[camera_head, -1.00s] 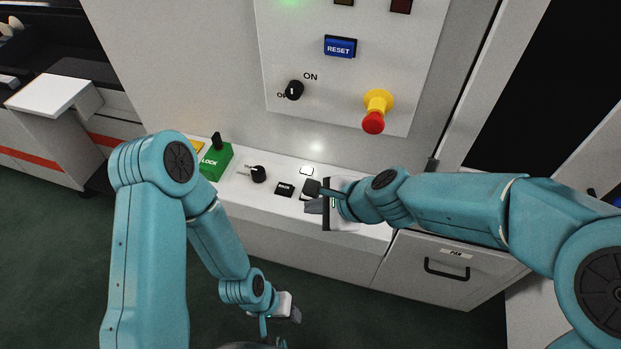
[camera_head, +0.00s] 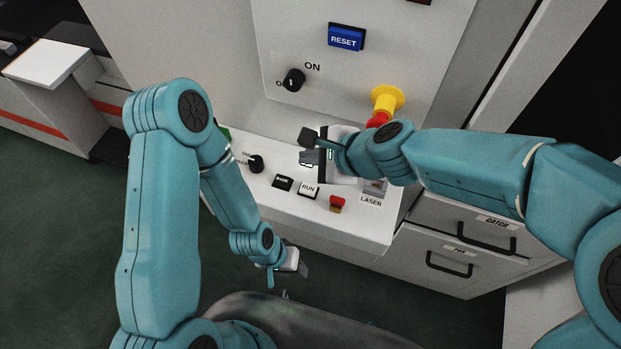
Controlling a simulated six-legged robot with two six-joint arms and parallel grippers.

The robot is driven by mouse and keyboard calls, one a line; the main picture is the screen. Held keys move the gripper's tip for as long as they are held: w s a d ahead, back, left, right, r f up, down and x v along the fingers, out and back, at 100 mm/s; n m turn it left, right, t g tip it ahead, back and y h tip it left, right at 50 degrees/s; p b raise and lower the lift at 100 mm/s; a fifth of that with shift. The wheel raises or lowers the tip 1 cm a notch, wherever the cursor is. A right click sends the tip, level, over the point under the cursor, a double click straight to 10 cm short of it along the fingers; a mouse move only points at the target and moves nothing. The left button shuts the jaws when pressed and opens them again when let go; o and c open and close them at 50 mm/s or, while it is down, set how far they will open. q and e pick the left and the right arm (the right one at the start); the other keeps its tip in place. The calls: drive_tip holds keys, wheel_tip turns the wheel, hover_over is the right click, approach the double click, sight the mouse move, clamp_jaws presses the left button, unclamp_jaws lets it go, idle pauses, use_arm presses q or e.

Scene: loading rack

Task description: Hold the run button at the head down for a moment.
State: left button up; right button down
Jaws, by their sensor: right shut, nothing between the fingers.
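The white RUN button (camera_head: 308,190) sits on the pale ledge of the head, just right of the black MARK button (camera_head: 283,182). My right gripper (camera_head: 306,148) is shut and empty. It appears above and behind the RUN button in the picture, apart from it, with its fingers pointing left. My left gripper (camera_head: 298,262) hangs low in front of the ledge, seen small and from the side. I cannot tell whether its fingers are open or shut.
A red switch (camera_head: 337,203) and a LASER control (camera_head: 374,188) lie right of RUN. A black knob (camera_head: 256,163) is to its left. The upright panel carries a blue RESET button (camera_head: 346,37) and a red-and-yellow emergency stop (camera_head: 386,103), partly behind my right arm.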

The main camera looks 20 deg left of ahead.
sight(311, 191)
drive_tip(key=shift+r, duration=0.1)
idle(0.4)
wheel_tip(311, 191, down, 9)
drive_tip(key=b, duration=0.8)
drive_tip(key=shift+b, duration=0.3)
idle(1.3)
drive_tip(key=shift+f+b, duration=0.4)
drive_tip(key=shift+b, duration=0.1)
